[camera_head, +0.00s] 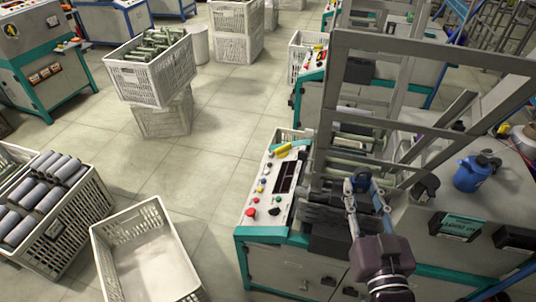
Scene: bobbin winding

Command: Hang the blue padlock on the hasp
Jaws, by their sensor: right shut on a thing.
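My right gripper (363,188) reaches up from the lower right over the winding machine (300,266). Its two thin fingers are shut on the blue padlock (361,180), a small dark blue piece at the fingertips. The padlock is in front of the lower bars of the machine's grey metal frame. I cannot tell whether it touches them. The hasp cannot be made out; it is too small or hidden among the machine parts. My left gripper is not in view.
The grey frame (327,110) rises around the gripper. A control panel (270,185) with coloured buttons is to its left. A blue jug (475,172) stands on the machine top at right. Crates (108,255) stand on the floor at left, with open floor between.

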